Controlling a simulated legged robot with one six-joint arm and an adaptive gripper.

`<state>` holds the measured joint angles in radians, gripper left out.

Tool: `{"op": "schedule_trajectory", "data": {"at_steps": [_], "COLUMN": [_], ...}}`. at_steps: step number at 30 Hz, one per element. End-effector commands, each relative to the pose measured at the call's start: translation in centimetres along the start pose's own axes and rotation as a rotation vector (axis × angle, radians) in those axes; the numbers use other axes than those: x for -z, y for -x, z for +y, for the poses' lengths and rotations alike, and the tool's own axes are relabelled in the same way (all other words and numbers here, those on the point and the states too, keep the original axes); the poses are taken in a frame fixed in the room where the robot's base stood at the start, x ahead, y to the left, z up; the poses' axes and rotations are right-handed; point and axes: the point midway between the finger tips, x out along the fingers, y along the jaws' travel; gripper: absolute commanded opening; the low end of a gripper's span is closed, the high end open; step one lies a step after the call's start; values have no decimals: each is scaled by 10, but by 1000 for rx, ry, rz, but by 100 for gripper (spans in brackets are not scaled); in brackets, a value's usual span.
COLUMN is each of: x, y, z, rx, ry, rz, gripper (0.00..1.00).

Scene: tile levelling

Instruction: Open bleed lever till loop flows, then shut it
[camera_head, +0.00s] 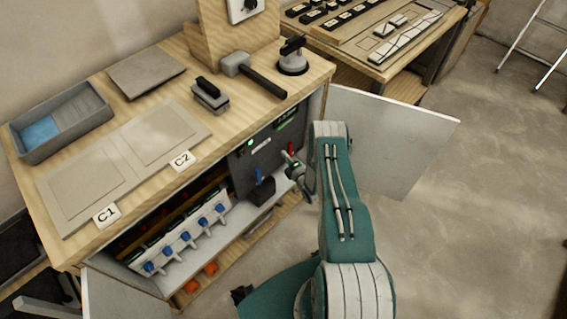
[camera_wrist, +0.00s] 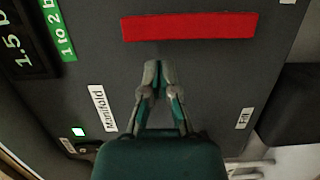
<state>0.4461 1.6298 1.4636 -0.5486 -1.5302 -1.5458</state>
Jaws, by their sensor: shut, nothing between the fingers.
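My gripper (camera_wrist: 155,75) is shut and empty in the wrist view, its fingertips just below a red bar (camera_wrist: 188,26) on the dark panel (camera_wrist: 215,70). I cannot tell whether they touch the panel. In the head view my gripper (camera_head: 291,160) is in front of the panel (camera_head: 270,145) inside the open cabinet, close to a small red part (camera_head: 291,149). No label naming the bleed lever is readable. A partly cut display (camera_wrist: 15,42) reads about 1.5, beside a green label (camera_wrist: 58,28) reading "1 to 2 b". A green lamp (camera_wrist: 78,132) is lit.
"Manifold" (camera_wrist: 103,109) and "Fill" (camera_wrist: 244,118) labels flank my gripper. A blue lever (camera_head: 258,176) and a manifold with several blue knobs (camera_head: 185,237) are in the cabinet. An open door (camera_head: 395,135) stands right of my arm. A mallet (camera_head: 262,78) lies on the bench.

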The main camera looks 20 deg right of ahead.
Motion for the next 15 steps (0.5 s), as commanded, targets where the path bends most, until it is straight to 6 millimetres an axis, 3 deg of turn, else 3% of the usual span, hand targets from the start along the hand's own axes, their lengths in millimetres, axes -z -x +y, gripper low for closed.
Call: {"op": "schedule_trajectory", "data": {"at_steps": [5, 15], "x": [-11, -12], "y": [-2, -3], "z": [0, 0], "rx": [0, 1], "ry": [-1, -2], "rz": [1, 1], "gripper": [0, 0]}}
